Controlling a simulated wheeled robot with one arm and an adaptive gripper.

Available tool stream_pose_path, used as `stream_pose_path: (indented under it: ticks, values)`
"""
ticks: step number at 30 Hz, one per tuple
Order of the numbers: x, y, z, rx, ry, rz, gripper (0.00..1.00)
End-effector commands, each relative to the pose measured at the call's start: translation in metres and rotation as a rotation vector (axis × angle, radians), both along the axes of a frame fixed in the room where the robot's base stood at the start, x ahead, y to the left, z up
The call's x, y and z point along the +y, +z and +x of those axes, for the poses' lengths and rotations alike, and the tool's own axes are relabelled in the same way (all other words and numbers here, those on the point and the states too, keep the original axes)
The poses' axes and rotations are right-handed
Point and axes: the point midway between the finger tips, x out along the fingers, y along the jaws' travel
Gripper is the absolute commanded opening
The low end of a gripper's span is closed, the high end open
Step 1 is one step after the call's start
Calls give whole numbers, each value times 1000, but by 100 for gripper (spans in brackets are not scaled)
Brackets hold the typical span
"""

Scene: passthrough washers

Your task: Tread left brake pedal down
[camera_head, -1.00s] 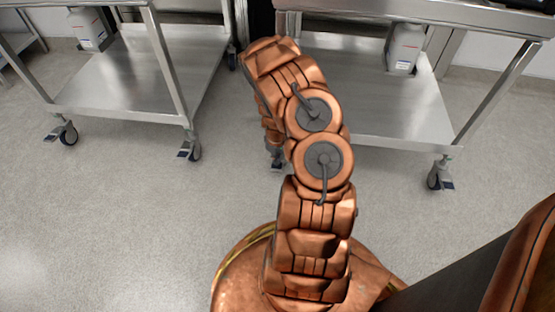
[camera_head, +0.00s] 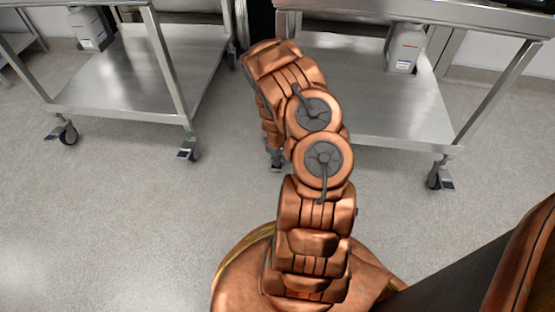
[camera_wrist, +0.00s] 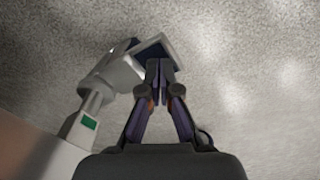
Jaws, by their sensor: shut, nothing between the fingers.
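In the wrist view, my gripper (camera_wrist: 160,68) is shut and empty, with its fingertips together. The tips overlap the near edge of a grey, dark-faced brake pedal (camera_wrist: 153,47) on a caster (camera_wrist: 118,75). I cannot tell whether they touch it. In the head view, my arm reaches down to the front left caster (camera_head: 276,160) of the right cart (camera_head: 385,120). My arm hides much of that caster, and my gripper cannot be made out there. The right cart's other front caster (camera_head: 438,178) also has a pedal.
A second steel cart (camera_head: 135,95) stands at left, with pedal casters (camera_head: 189,150) at its front corners. Grey canisters stand on the lower shelves of the left cart (camera_head: 90,28) and the right cart (camera_head: 405,46). The speckled floor (camera_head: 130,220) in front is clear.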

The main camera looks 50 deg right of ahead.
Motion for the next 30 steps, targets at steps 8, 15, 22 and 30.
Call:
stream_pose_path:
  ticks: [8, 15, 22, 30]
  values:
    - [0, -7, 0, 0, 1, 0, 0]
    - [0, -13, 0, 0, -1, 0, 0]
    - [0, -19, 0, 0, 0, 0, 0]
    - [0, -25, 0, -1, -1, 0, 0]
